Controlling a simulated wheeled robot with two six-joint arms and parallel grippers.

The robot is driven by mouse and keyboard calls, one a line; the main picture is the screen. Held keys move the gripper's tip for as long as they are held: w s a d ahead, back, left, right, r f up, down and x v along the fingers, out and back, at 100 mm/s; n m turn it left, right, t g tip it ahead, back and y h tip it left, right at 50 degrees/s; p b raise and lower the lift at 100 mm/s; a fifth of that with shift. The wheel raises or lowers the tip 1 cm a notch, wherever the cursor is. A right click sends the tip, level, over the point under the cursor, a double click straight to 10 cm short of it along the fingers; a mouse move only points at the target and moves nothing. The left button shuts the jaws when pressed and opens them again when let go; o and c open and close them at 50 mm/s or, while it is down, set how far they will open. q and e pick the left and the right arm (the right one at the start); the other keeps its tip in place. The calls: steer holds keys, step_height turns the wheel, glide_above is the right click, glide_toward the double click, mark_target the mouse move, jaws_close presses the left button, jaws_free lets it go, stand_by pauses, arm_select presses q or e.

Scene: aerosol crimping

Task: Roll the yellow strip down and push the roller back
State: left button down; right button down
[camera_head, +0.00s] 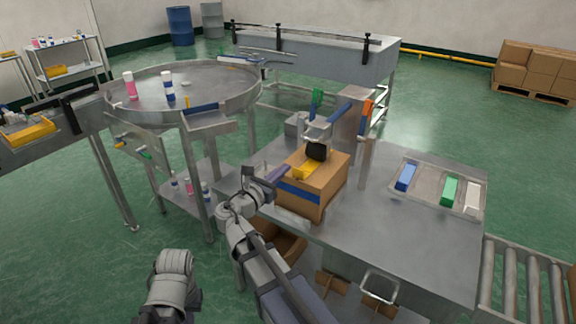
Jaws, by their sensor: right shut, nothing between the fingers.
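A cardboard box (334,187) with a blue band stands on the metal table (395,245). The yellow strip (305,170) lies on the box's top, toward its left side. A dark roller (316,151) sits at the far end of the strip, under a metal head; I cannot tell whether it touches the strip. My right gripper (273,176) is shut and empty, just left of the box's upper left edge. I cannot tell whether it touches the box. My left arm shows at the lower left, but its gripper is not in view.
A tray (425,184) with blue, green and white blocks lies on the right of the table. A round metal table (205,92) with bottles stands at the left back. A roller conveyor (515,280) is at the lower right. The table's front right is clear.

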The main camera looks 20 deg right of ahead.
glide_toward(326, 144)
arm_select(q)
steer(key=shift+r, duration=0.15)
arm_select(e)
steer(key=x, duration=0.7)
steer(key=shift+s, duration=0.15)
stand_by(0.5)
arm_select(q)
steer(key=shift+a, duration=0.1)
arm_select(e)
steer(key=x, duration=1.9)
steer(key=shift+r, duration=0.15)
steer(key=shift+d, duration=0.1)
arm_select(q)
steer(key=shift+a, duration=0.3)
arm_select(e)
steer(key=v, duration=1.4)
steer(key=shift+s+a, duration=0.1)
steer(key=shift+a, duration=0.25)
